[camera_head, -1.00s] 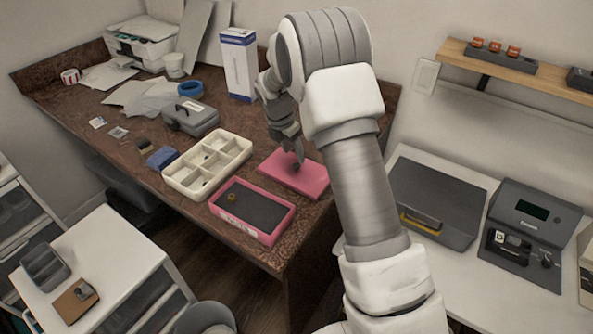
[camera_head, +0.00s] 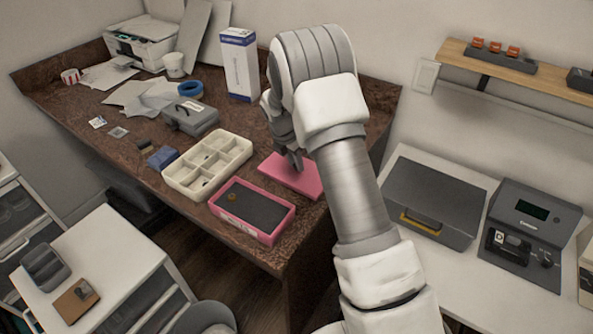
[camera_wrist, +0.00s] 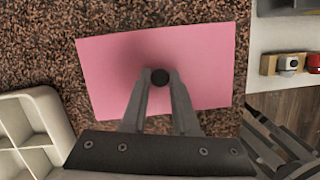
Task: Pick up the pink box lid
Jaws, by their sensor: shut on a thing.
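The pink box lid (camera_head: 291,177) lies flat on the brown speckled counter, right of the open pink box. In the wrist view the lid (camera_wrist: 205,65) fills the middle, with a small dark round knob (camera_wrist: 160,77) near its centre. My gripper (camera_wrist: 160,84) is above the lid with its fingertips closed on the knob. In the head view my gripper (camera_head: 296,165) reaches down to the lid, and the knob is hidden behind the fingers. I cannot see any gap between lid and counter.
The open pink box (camera_head: 267,240) with a dark inside stands at the counter's front edge. A cream divided tray (camera_head: 180,188) is left of the lid. A tall white box (camera_head: 239,65) stands behind. A grey case (camera_head: 432,200) is on the white table at right.

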